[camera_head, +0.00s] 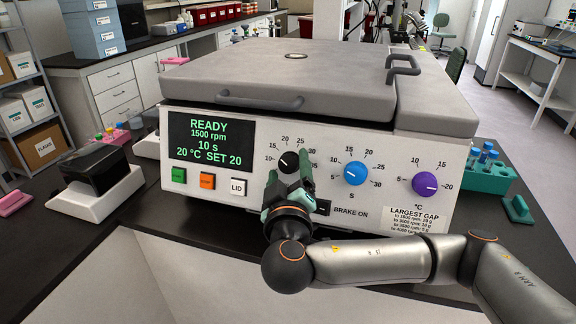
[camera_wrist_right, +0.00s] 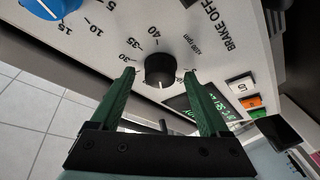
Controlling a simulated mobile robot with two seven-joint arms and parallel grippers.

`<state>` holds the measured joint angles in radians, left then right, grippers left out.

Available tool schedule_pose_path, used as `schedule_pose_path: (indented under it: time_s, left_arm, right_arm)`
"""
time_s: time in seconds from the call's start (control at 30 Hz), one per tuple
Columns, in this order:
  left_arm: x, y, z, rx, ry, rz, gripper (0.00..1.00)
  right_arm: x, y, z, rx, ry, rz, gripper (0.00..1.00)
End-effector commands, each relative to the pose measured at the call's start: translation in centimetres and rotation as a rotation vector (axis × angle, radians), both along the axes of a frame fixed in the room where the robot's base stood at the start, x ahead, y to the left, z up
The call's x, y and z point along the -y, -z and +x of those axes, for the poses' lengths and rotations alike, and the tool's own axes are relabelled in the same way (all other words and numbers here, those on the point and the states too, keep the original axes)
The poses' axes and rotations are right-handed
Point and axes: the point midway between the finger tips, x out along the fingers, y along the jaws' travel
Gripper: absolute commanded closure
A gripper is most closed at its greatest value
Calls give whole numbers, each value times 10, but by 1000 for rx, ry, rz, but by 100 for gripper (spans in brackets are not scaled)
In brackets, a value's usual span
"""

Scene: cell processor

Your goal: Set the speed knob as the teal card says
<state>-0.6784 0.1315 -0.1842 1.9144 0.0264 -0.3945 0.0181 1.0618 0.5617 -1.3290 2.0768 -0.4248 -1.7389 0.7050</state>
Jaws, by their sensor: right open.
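The black speed knob (camera_head: 289,161) is on the white front panel of the centrifuge-like machine (camera_head: 345,205), inside a ring of numbers. The display (camera_head: 211,140) reads READY, 1500 rpm, 10 s, 20 °C SET 20. My right gripper (camera_head: 289,182) is in front of the panel with its green fingers open, one to each side of the knob. In the right wrist view the knob (camera_wrist_right: 160,70) shows between the fingertips (camera_wrist_right: 160,74), with gaps on both sides; its white mark faces the gripper. I cannot make out a teal card with writing. My left gripper is not in view.
A blue knob (camera_head: 355,173) and a purple knob (camera_head: 425,184) sit to the right. Below the display are green, orange and LID buttons (camera_head: 238,187). A BRAKE ON switch (camera_head: 323,207) is close to my gripper. A teal tube rack (camera_head: 484,178) stands right of the machine.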

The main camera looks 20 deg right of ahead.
Motion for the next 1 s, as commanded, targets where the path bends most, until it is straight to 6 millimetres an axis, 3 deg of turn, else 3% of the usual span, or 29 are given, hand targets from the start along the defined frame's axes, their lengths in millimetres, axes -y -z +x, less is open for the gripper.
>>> schedule_pose_path:
  time_s: [0.33, 1.0]
  left_arm:
    - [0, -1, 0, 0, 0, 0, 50]
    - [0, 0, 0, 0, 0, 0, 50]
  right_arm:
    - [1, 0, 4, 1, -1, 0, 21]
    - [1, 0, 4, 1, -1, 0, 96]
